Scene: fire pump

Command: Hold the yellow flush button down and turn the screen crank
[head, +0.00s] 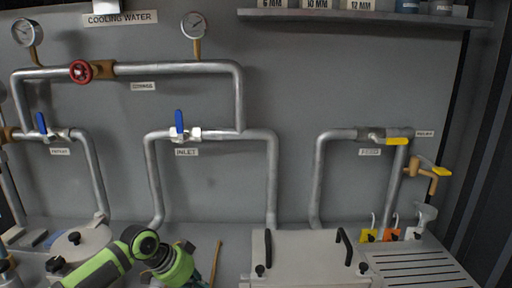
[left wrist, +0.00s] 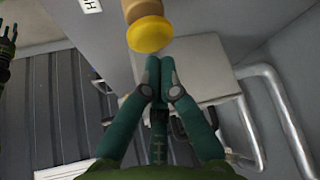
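The yellow flush button (left wrist: 149,35), a round yellow cap on a tan stem, is at the top of the left wrist view. My left gripper (left wrist: 160,68) has its teal fingers together at the tips, with nothing seen between them. The fingertips are just below the button in that view; whether they touch it I cannot tell. In the head view my left arm shows at the bottom, its fingers not clearly seen. A dark green part at the left edge of the left wrist view may be my right gripper (left wrist: 6,45). I cannot make out the screen crank.
In the head view, grey pipes with blue-handled valves (head: 180,122) and a red handwheel (head: 81,71) line the wall. A grey cover (head: 310,265) with black handles is at bottom centre. A slotted grate (head: 420,265) is at right. A shelf (head: 365,17) runs along the top.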

